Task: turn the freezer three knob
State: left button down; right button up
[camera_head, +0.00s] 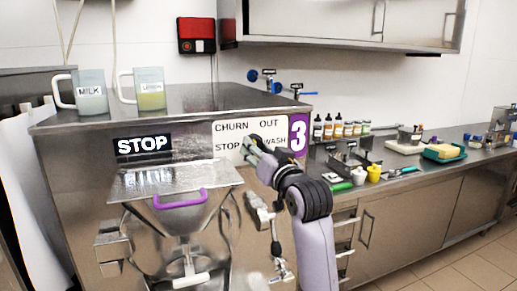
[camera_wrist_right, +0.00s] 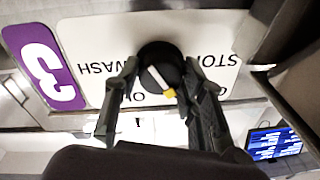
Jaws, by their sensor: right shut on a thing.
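The freezer three control plate (camera_head: 222,128) carries the words CHURN, OUT, STOP and WASH, beside a purple "3" label (camera_head: 298,134). In the upside-down right wrist view, the knob (camera_wrist_right: 158,58) is round and black with a white pointer line and a yellow tip. The pointer slants down and to the right there, on the CHURN and OUT side of the plate. My right gripper (camera_head: 251,148) reaches the plate and hides the knob in the head view. In the wrist view its fingers (camera_wrist_right: 160,75) are on both sides of the knob, shut on it. My left gripper is out of view.
A black STOP display (camera_head: 143,146) is on the freezer front, above a hopper with a purple handle (camera_head: 180,199). Two mugs (camera_head: 90,93) (camera_head: 150,90) stand on the freezer top. A counter with bottles (camera_head: 328,127) and small tools lies to the right.

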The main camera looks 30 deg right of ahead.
jog(key=o, duration=1.1)
jog(key=shift+o, duration=0.2)
jog(key=v, duration=0.7)
jog(key=shift+s, duration=0.25)
jog(key=shift+a, duration=0.1)
